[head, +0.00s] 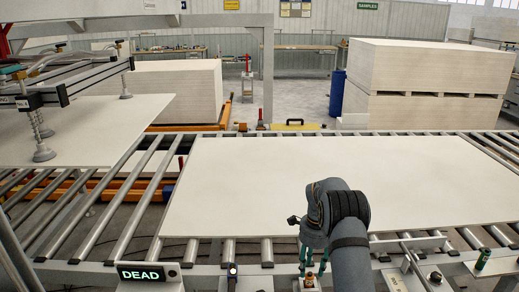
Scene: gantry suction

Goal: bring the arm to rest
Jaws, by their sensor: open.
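My arm comes up from the bottom of the head view and bends over at a dark wrist joint. My gripper (312,268) hangs below it with two teal fingers apart, pointing down. It is open and nothing shows held between the fingers. It is at the conveyor's front rail, close to a small brown-topped knob (310,280). Whether the fingers touch the knob I cannot tell. The arm hides part of the front edge of a large pale board (260,190) lying on the rollers.
A sign reading DEAD (147,273) sits on the front rail at left. A suction-cup frame (40,100) is over another board (90,145) at left. Stacked boards (420,70) and a blue drum (337,93) stand behind. A green-topped item (482,260) is at right.

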